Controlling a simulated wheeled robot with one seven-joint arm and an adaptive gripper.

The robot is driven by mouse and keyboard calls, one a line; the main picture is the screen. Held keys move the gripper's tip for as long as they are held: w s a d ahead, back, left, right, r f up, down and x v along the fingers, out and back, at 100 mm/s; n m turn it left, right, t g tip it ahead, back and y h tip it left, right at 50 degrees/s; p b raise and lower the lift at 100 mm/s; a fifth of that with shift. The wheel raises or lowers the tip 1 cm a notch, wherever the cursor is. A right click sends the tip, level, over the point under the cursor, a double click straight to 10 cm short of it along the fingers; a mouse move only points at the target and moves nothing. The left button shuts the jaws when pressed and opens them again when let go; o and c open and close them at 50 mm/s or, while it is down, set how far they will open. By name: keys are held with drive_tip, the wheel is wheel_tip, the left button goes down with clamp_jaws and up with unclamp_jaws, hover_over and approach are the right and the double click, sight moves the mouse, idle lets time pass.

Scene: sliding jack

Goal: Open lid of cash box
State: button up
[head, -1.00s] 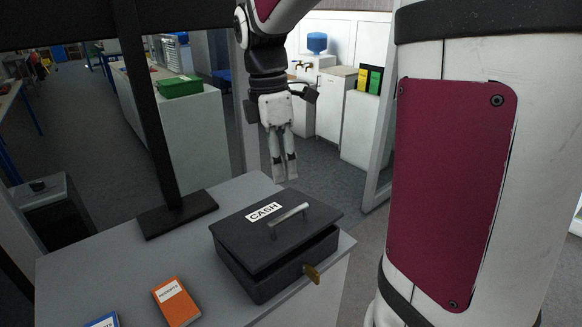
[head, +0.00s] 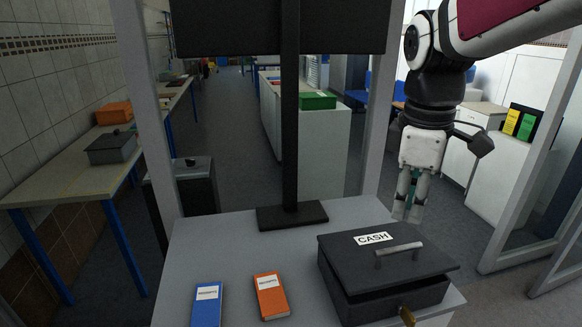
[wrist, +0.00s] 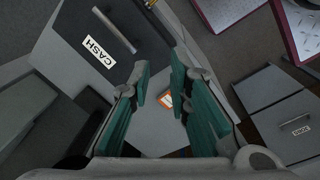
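The black cash box (head: 375,310) stands at the right front of the grey counter. Its lid (head: 345,255) bears a CASH label and a metal handle (head: 400,248); a narrow dark gap shows under the lid's front edge. A brass key (head: 407,316) sticks out of the front. My gripper (head: 407,212) hangs pointing down behind the box's back edge, apart from it. In the wrist view my gripper (wrist: 160,74) has its two teal fingers apart with nothing between them. The lid (wrist: 72,30) and its handle show there at upper left.
An orange book (head: 271,297) and a blue book (head: 207,303) lie left of the box. A black stand (head: 290,215) carries a dark screen at the counter's back. Glass-door frames (head: 520,180) stand to the right. The counter between stand and books is clear.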

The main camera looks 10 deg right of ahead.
drive_tip(key=shift+d+f+m, duration=0.1)
drive_tip(key=shift+f+m, duration=0.05)
drive_tip(key=shift+m, duration=0.35)
clamp_jaws()
drive_tip(key=n+t+y+p, duration=0.1)
drive_tip(key=n+t+p, duration=0.15)
drive_tip(key=n, duration=2.45)
approach(409, 267)
drive_tip(key=x, duration=0.5)
drive_tip(key=shift+f, duration=0.25)
